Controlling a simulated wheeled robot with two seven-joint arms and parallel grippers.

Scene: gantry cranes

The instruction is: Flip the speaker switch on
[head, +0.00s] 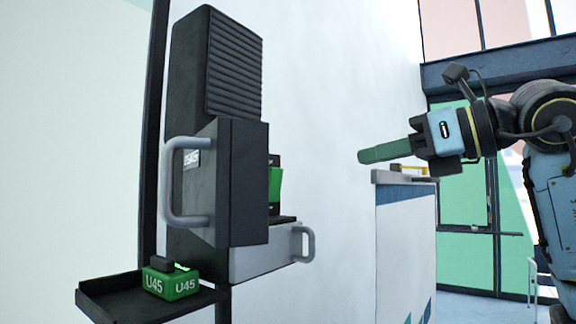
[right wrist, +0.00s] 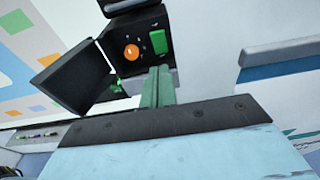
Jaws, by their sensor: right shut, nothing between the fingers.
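A black speaker unit (head: 234,65) with a ribbed upper part is mounted on the white wall. Its black door (head: 240,180) with a grey handle stands open toward me and hides much of the inside. A green switch (head: 274,186) shows just past the door edge. In the right wrist view the green switch (right wrist: 158,42) sits beside a round orange knob (right wrist: 131,52) in the black box. My right gripper (head: 364,156), with green fingers, is shut and empty, right of the switch and apart from it. In the wrist view its fingers point toward the box. My left gripper is not in view.
A dark shelf (head: 105,298) at lower left holds a green U45 block (head: 170,282). A grey drawer-like box (head: 265,262) with a handle sits below the speaker unit. A white cabinet (head: 405,240) stands at the right. Free space lies between the unit and my right gripper.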

